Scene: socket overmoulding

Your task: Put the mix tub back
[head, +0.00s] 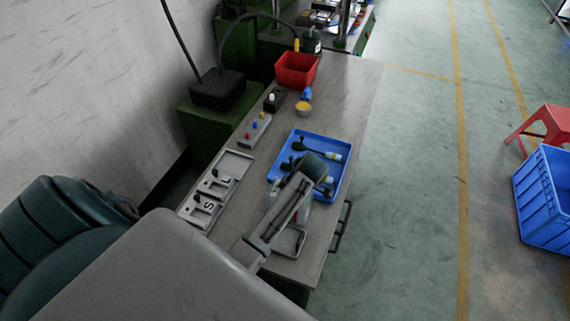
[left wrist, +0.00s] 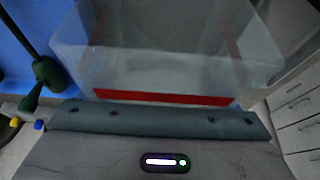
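A clear, see-through tub, which looks like the mix tub (left wrist: 170,60), fills the upper middle of the left wrist view. It is right in front of my left gripper (left wrist: 160,120), whose teal body crosses that view. A red strip shows low at the tub. The fingers cannot be made out, so I cannot tell whether they hold the tub. In the head view my left arm reaches over the blue tray (head: 336,192) and hides most of my left gripper and the tub's surroundings. My right gripper is in neither view.
Dark green-handled tools lie in the blue tray. A small grey tray (head: 290,243) is at the table's near end. A grey labelled holder (head: 235,165) lies at the left edge. The table's right back is clear.

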